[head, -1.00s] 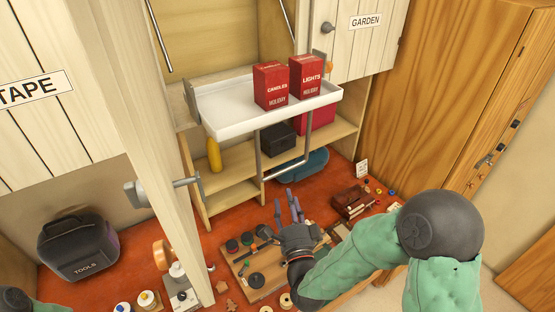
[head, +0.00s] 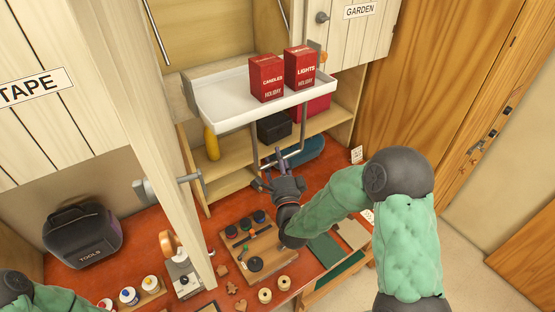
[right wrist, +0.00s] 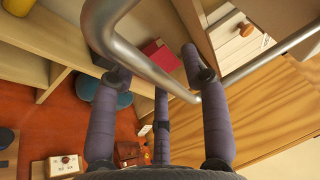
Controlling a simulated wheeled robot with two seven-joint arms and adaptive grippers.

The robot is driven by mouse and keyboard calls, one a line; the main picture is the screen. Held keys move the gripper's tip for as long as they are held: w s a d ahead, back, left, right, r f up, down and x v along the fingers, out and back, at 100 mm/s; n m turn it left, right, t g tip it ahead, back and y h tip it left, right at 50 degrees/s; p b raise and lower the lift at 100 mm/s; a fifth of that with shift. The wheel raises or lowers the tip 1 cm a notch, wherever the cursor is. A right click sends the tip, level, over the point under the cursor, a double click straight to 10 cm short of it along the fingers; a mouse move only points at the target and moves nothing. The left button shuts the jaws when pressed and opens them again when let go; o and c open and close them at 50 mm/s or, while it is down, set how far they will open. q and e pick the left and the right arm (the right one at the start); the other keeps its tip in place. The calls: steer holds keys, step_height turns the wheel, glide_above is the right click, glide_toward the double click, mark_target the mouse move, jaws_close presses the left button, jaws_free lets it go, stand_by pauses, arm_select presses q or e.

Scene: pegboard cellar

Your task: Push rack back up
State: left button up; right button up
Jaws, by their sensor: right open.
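The rack is a white shelf tray (head: 225,108) hanging lowered in front of the open cabinet. Two red boxes, CANDLES (head: 266,78) and LIGHTS (head: 300,68), stand upright on its right part. A grey metal U-shaped handle (head: 256,155) hangs below the tray. My right gripper (head: 271,172) is at the handle's lower end. In the right wrist view the handle bar (right wrist: 150,68) crosses between the spread purple fingers (right wrist: 160,110), which are not closed on it. Contact cannot be told. Of my left arm only a part shows at the lower left; its gripper is out of view.
A cabinet door edge with a clamp-like latch (head: 165,188) stands left of the rack. A yellow bottle (head: 211,144) and dark box (head: 274,126) sit on shelves behind. A wooden board (head: 282,262) with small parts and a TOOLS bag (head: 82,236) lie on the red bench.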

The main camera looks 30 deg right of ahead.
steer(key=shift+s, duration=0.1)
jaws_close()
